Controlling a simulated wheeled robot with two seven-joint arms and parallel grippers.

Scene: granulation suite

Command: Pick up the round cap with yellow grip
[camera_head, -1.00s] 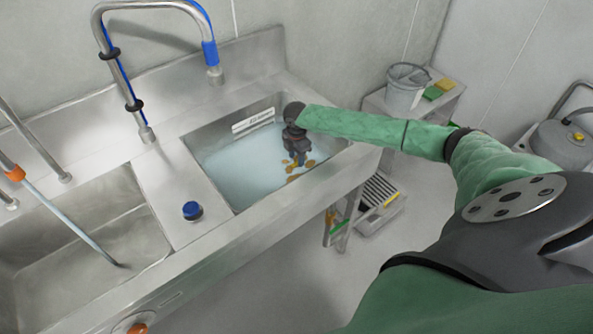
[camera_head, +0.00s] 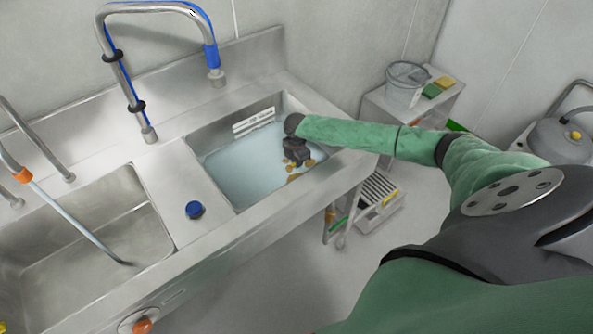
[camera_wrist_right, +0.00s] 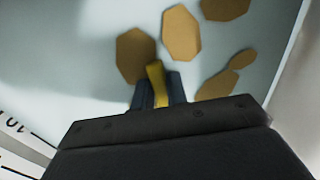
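My right gripper (camera_head: 296,160) is low in the right sink basin, over the pale blue liquid. In the right wrist view, the yellow grip of the round cap (camera_wrist_right: 157,84) stands between the two dark fingers (camera_wrist_right: 160,92), with no clear gap on either side. The fingers look shut on it. The cap's round body cannot be made out; the gripper hides what is below the grip. A brown, many-sided flat piece (camera_wrist_right: 133,52) lies right beside the grip. My left gripper is not in view.
Several more brown flat pieces (camera_wrist_right: 181,33) lie near the gripper. The steel basin wall (camera_wrist_right: 298,75) is close on the right. A dark blue knob (camera_head: 194,210) is on the ledge between the basins. A tall faucet (camera_head: 120,75) stands behind. A grey bucket (camera_head: 404,88) sits on a side stand.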

